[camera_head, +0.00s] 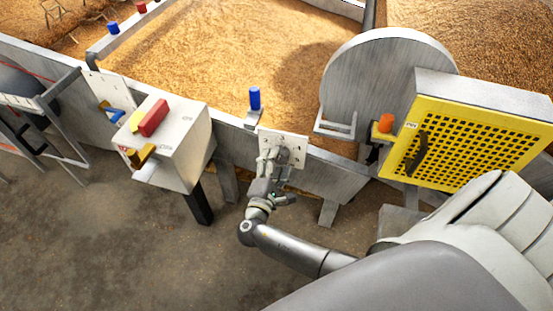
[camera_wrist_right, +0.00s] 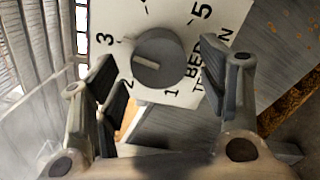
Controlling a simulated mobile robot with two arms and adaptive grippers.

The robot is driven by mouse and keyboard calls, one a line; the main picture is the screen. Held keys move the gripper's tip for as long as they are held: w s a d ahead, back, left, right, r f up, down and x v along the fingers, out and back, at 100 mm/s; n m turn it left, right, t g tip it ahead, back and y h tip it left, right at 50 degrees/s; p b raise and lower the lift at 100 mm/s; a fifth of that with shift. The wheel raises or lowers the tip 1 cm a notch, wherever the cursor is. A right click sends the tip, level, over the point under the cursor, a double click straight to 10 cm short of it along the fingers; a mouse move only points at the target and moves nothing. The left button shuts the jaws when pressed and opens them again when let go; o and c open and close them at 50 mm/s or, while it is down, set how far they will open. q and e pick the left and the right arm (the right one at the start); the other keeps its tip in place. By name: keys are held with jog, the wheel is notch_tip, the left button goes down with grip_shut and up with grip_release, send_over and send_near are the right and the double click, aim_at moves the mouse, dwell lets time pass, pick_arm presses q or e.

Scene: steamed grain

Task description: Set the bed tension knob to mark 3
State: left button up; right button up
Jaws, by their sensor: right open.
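The bed tension knob (camera_wrist_right: 160,60) is a round grey dial with a pale line, on a white plate (camera_wrist_right: 175,18) with printed numbers around it. The line points left, roughly between 3 and 2. The 3 is at upper left, the 2 lower left and the 1 below. My right gripper (camera_wrist_right: 158,64) is open, its two fingers on either side of the knob; contact cannot be told. In the head view my right gripper (camera_head: 270,155) is in front of the white plate (camera_head: 296,143) and hides the knob. My left gripper is not in view.
The plate is on a grey trough wall (camera_head: 335,172) holding grain (camera_head: 215,65). A blue-handled lever (camera_head: 255,98) stands just behind it. A control box (camera_head: 185,150) with a red block is at left. A yellow perforated guard (camera_head: 470,140) and orange knob (camera_head: 386,122) are at right.

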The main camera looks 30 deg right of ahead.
jog(key=v, duration=1)
jog(key=shift+a, duration=0.25)
